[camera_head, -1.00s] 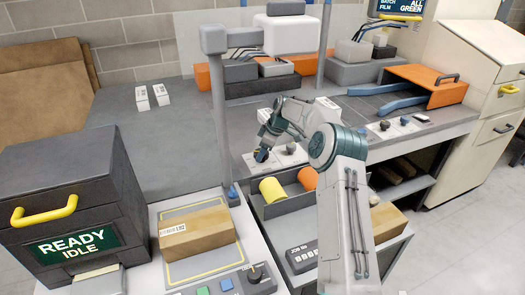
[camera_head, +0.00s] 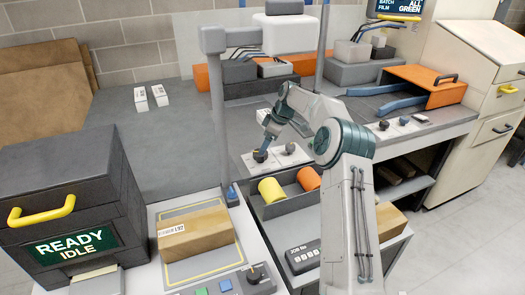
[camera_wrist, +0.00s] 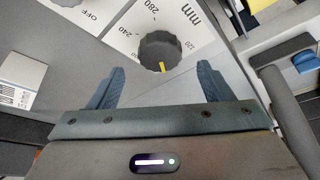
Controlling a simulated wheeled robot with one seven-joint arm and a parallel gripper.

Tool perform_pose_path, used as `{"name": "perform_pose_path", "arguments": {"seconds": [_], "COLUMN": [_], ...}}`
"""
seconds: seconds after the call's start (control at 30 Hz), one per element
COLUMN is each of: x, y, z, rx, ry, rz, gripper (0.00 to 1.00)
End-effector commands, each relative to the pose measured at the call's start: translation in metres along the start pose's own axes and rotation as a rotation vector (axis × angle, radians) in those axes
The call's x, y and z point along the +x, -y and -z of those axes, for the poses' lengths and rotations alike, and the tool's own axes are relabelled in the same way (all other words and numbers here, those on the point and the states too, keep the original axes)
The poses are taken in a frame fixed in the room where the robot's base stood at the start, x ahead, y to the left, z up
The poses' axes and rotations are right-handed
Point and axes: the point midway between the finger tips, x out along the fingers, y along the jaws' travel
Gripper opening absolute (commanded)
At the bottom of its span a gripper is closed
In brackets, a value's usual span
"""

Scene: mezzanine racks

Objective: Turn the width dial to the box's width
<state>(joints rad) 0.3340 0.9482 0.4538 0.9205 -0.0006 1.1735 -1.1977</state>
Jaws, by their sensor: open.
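The width dial (camera_wrist: 163,52) is a dark ribbed knob on a white plate marked "mm", with 240, 280 and 120 legible around it. Its yellow pointer faces the lower side in the wrist view, toward my gripper. My gripper (camera_wrist: 161,72) is open, its two blue-grey fingers apart on either side of the knob's near edge. Nothing is held. In the head view the gripper end is small and partly blends with the dark knobs on the white plates. The cardboard box (camera_head: 198,231) lies on the yellow-outlined bed at front; its label seems to read 192.
Another dial plate (camera_wrist: 76,14) marked "OFF" is beside the width dial. A yellow roll (camera_head: 271,190) and an orange roll (camera_head: 308,179) lie in a grey bin below the counter edge. A grey post (camera_head: 217,110) stands left of my arm.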

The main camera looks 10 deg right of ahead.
Motion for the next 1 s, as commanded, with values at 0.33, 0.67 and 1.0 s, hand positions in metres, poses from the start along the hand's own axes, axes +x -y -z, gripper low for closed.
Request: {"name": "perform_pose_path", "arguments": {"seconds": [0.33,0.67,1.0], "x": [-0.072,-0.088,-0.089], "y": [0.000,0.000,-0.001], "z": [0.001,0.000,-0.002], "rx": [0.000,0.000,0.003], "ry": [-0.002,0.000,-0.001], "rz": [-0.002,0.001,0.000], "gripper": [0.73,0.73,0.73]}}
